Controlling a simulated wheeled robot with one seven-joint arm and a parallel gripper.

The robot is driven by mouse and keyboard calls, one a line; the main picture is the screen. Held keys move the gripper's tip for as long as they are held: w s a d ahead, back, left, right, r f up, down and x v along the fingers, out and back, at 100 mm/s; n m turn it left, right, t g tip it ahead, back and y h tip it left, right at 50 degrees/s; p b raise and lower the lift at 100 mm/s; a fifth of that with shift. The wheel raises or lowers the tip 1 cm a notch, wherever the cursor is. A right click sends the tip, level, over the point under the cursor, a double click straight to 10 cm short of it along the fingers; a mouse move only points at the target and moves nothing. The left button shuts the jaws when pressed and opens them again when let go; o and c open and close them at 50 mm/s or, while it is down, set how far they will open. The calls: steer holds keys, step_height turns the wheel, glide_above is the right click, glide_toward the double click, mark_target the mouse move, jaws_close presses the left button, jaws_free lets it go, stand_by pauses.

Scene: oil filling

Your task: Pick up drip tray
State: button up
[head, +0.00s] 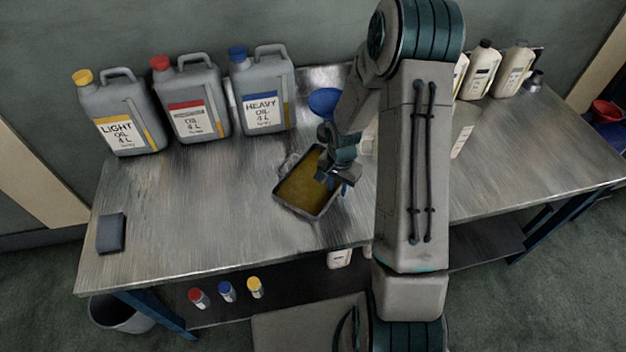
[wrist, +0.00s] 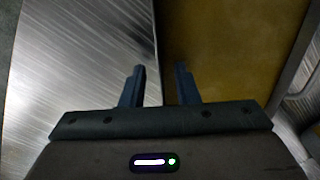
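The drip tray (head: 308,187) is a shallow grey metal pan with a yellow-brown floor, lying on the metal table right of its middle-left part. My gripper (head: 339,183) is over the tray's right side in the head view. In the wrist view the tray (wrist: 215,45) fills the upper right, and its left wall runs between my two fingers. My gripper (wrist: 160,85) is open there, one finger on each side of that wall. I cannot tell how far down the fingers reach or whether they touch the wall.
On the table (head: 180,215) stand a yellow-capped light oil can (head: 118,115), a red-capped can (head: 190,100) and a blue-capped heavy oil can (head: 263,90). A blue funnel (head: 323,101) is behind the tray. A dark block (head: 111,233) lies at left. Several bottles (head: 482,70) stand at back right.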

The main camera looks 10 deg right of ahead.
jaws_close()
steer(key=shift+r, duration=0.15)
steer(key=shift+r+b, duration=0.45)
steer(key=shift+r, duration=1.35)
steer(key=s+d+r+b, duration=0.1)
steer(key=s+d+r, duration=0.6)
steer(key=d, duration=0.1)
steer(key=shift+s+d+b, duration=0.35)
steer(key=shift+b, duration=0.05)
